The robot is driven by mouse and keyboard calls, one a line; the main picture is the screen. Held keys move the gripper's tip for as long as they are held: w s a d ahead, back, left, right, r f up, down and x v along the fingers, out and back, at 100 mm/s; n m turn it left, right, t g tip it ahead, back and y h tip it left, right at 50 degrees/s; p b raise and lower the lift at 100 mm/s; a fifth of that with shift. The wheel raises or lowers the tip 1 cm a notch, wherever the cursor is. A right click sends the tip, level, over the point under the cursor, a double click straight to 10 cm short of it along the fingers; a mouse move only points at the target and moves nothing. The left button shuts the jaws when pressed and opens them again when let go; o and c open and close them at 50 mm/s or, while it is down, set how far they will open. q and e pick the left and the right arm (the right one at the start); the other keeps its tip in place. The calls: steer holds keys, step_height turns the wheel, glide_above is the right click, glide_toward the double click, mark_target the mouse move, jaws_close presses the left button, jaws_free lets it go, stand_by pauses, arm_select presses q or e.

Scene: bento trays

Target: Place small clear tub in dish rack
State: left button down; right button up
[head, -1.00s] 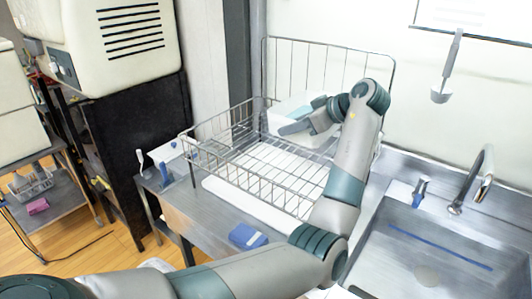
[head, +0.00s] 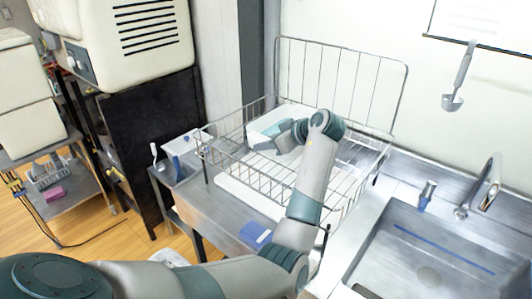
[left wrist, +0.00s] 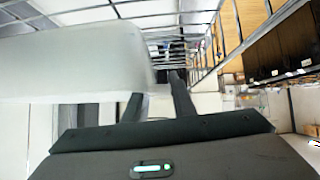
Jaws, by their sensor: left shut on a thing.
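The small clear tub (head: 264,124), whitish and translucent, is inside the wire dish rack (head: 236,172) towards its back left. It looks tilted in the head view. My left gripper (head: 262,145) reaches into the rack from the right and is shut on the tub. In the left wrist view the tub (left wrist: 75,62) fills the upper left, beside the fingertips of my left gripper (left wrist: 155,100). The gripper partly hides the tub in the head view, and I cannot tell whether the tub touches the rack floor. My right gripper is not in view.
The rack has a tall wire back (head: 340,80) and low wire sides. A metal sink (head: 420,245) with a tap (head: 487,185) lies to the right. A blue sponge-like block (head: 255,235) sits before the rack. A ladle (head: 455,85) hangs on the wall.

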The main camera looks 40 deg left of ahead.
arm_select(q)
steer(key=shift+r, duration=0.1)
steer(key=shift+f+p, duration=1)
steer(key=shift+f, duration=1)
steer(key=c, duration=1.5)
jaws_free()
steer(key=shift+f, duration=0.1)
steer(key=shift+c, duration=0.2)
steer(key=shift+o, duration=0.3)
steer(key=shift+d, duration=0.15)
